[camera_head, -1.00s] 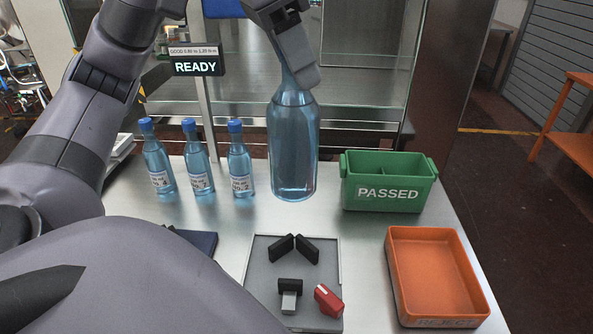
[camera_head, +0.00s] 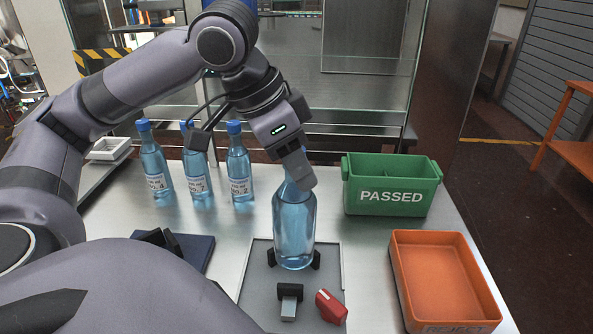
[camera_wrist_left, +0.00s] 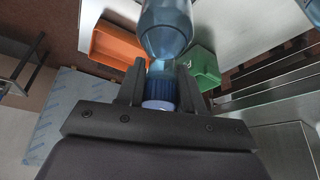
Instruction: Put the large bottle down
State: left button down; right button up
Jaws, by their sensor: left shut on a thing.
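The large bottle (camera_head: 294,232) is clear blue and upright in the head view, its lower end at the black blocks of the grey tray (camera_head: 256,290). Whether its base touches the tray surface is hard to tell. My left gripper (camera_head: 297,168) is shut on its neck from above, and its fingers hide the cap in that view. In the left wrist view the fingers (camera_wrist_left: 160,80) flank the neck and blue cap (camera_wrist_left: 160,90), with the bottle body (camera_wrist_left: 166,28) beyond. My right gripper is not in view.
Three small labelled bottles with blue caps (camera_head: 240,170) stand at the back left. A green PASSED bin (camera_head: 390,197) is at the back right, and an orange REJECT tray (camera_head: 448,327) is at the front right. A red knob (camera_head: 330,306) and a black-and-grey part (camera_head: 289,300) sit at the tray's front.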

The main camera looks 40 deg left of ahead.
pick_arm(q)
jog(key=shift+f, duration=0.25)
jog(key=c, duration=0.7)
grip_release()
jog(key=p+v, duration=0.2)
jog(key=v, duration=1)
jog(key=shift+s, duration=0.1)
